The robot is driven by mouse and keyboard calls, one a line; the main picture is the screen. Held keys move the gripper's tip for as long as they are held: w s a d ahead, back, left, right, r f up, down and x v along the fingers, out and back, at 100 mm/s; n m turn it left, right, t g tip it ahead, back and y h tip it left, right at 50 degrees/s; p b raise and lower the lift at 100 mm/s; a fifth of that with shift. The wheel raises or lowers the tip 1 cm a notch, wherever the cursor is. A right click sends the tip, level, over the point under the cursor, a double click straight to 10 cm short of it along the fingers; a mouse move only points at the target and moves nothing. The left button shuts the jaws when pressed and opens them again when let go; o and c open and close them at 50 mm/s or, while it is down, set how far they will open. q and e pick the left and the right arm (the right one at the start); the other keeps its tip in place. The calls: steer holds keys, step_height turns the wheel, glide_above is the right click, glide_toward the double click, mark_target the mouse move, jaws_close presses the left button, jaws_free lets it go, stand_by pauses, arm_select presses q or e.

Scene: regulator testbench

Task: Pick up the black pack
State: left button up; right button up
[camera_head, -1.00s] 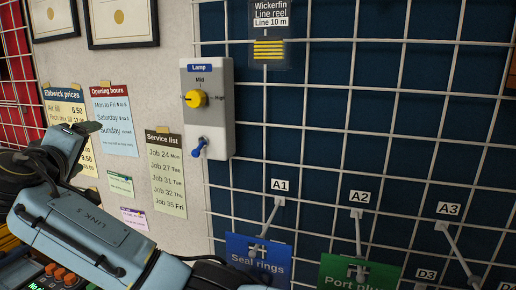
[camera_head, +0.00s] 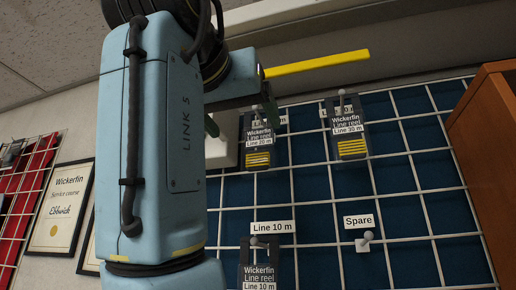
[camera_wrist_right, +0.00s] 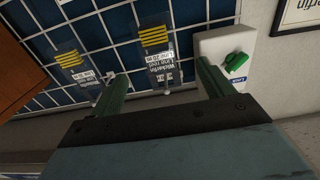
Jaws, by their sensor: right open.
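Three dark, near-black line-reel packs with yellow stripes hang on the wire grid in the head view: Line 20 m (camera_head: 260,152), Line 30 m (camera_head: 349,143) and Line 10 m (camera_head: 258,272). Which one the task means by black pack I cannot tell. My right gripper (camera_head: 240,116) is up by the Line 20 m pack, partly hidden by its own arm. In the right wrist view its green fingers (camera_wrist_right: 162,75) are apart, with one pack (camera_wrist_right: 158,62) seen between them, not gripped. Another pack (camera_wrist_right: 72,62) hangs left of the fingers there. My left gripper is not in view.
A white box with a green knob (camera_wrist_right: 234,64) is mounted beside the fingers. A Spare peg (camera_head: 367,238) is bare on the grid. An orange-brown cabinet (camera_head: 488,150) stands at right. A yellow bar (camera_head: 318,63) lies above the packs.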

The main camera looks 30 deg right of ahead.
mark_target(257, 142)
steer(key=p+x, duration=0.1)
steer(key=x, duration=0.4)
steer(key=shift+w+d, duration=0.25)
steer(key=p+x, duration=0.2)
steer(key=x, duration=0.2)
steer(key=shift+w+d+r, duration=0.15)
steer(key=shift+d+r, duration=0.05)
steer(key=shift+d, duration=0.2)
steer(key=shift+w+d, duration=0.2)
steer(key=shift+d, duration=0.05)
steer(key=shift+a, duration=0.1)
steer(key=shift+s, duration=0.1)
steer(key=shift+c, duration=0.3)
steer(key=c, duration=1)
steer(key=shift+c, duration=0.2)
